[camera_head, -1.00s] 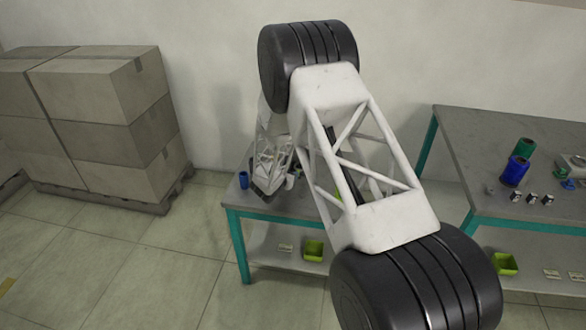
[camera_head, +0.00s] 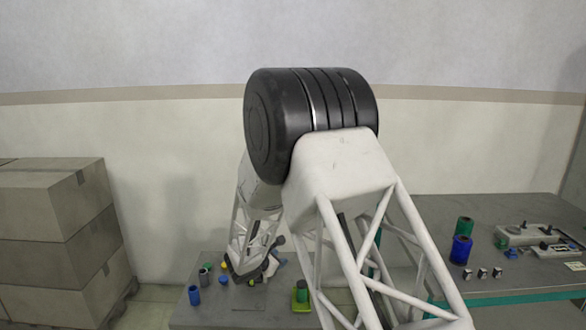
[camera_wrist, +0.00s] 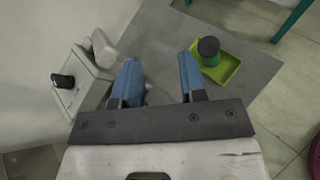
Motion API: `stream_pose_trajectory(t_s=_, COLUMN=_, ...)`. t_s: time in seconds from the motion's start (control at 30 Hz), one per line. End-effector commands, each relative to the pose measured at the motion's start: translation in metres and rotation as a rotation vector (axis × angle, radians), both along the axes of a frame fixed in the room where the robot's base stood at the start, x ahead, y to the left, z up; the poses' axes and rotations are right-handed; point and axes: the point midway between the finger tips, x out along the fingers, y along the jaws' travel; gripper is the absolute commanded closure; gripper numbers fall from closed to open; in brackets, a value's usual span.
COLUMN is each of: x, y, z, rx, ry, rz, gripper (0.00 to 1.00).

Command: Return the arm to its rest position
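My gripper shows in the wrist view (camera_wrist: 158,84), its two blue fingers well apart with nothing between them. In the head view it is largely hidden behind my arm, low over the left table (camera_head: 215,318). A green tray (camera_wrist: 226,70) with a dark-topped green spool (camera_wrist: 209,46) lies just beyond the right finger in the wrist view. In the head view, the spool (camera_head: 302,291) and tray (camera_head: 301,305) are right of the gripper. My arm is bent above the table.
A blue spool (camera_head: 194,295) stands at the left table's left side. The right table (camera_head: 500,206) holds a green spool (camera_head: 464,226), a blue spool (camera_head: 461,250), several small bobbins and a grey device (camera_head: 535,234). Stacked boxes (camera_head: 52,210) stand at far left.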

Motion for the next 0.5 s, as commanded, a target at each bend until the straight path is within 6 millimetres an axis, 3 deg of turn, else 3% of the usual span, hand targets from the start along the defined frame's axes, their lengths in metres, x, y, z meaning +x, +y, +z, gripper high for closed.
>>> stream_pose_trajectory(t_s=0.1, x=-0.015, y=-0.027, z=0.030, rx=0.061, ry=-0.019, rz=-0.090, gripper=0.62)
stream_pose_trajectory(t_s=0.5, x=-0.078, y=-0.108, z=0.107, rx=0.268, ry=-0.076, rz=-0.387, gripper=0.62)
